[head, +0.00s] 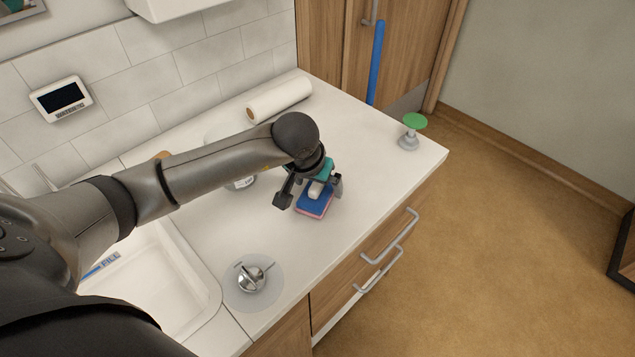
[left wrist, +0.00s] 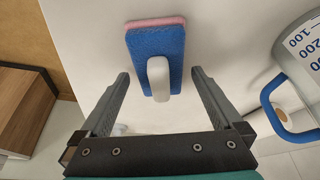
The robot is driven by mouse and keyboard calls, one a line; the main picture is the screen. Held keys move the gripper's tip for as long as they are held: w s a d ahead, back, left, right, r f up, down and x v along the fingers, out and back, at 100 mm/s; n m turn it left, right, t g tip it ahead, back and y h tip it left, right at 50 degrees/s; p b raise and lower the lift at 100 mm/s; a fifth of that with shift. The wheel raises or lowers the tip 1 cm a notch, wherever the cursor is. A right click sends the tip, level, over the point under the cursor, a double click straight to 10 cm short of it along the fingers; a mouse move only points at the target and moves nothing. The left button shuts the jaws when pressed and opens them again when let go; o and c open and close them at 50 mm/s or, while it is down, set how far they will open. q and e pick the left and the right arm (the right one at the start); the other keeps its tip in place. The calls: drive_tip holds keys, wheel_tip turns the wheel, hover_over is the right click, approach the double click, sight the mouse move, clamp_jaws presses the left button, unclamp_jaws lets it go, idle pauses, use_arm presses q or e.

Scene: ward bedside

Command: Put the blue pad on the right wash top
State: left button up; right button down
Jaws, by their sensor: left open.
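The blue pad (head: 314,204) has a pink underside and a white grip on top. It lies on the white right wash top (head: 364,152), right of the sink. In the left wrist view the pad (left wrist: 144,45) lies ahead of my fingers, its white grip between their lines. My left gripper (head: 309,193) is open and empty over the pad, with a finger on either side of the grip in the head view. It also shows open in the left wrist view (left wrist: 159,82). Whether the fingers touch the grip cannot be told. My right gripper is not in view.
A silver tap knob (head: 250,279) stands by the sink (head: 185,290). A paper roll (head: 279,99) lies at the back, and a green-topped stand (head: 411,130) is near the right corner. A measuring jug (left wrist: 298,75) with a blue handle stands close to my left gripper.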

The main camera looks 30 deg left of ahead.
use_arm(q)
drive_tip(key=shift+r, duration=0.1)
drive_tip(key=shift+r+p, duration=0.25)
drive_tip(key=shift+p, duration=0.05)
drive_tip(key=v, duration=1.1)
drive_tip(key=shift+s+r+p, duration=0.15)
drive_tip(key=shift+r+p, duration=0.2)
drive_tip(key=shift+p, duration=0.05)
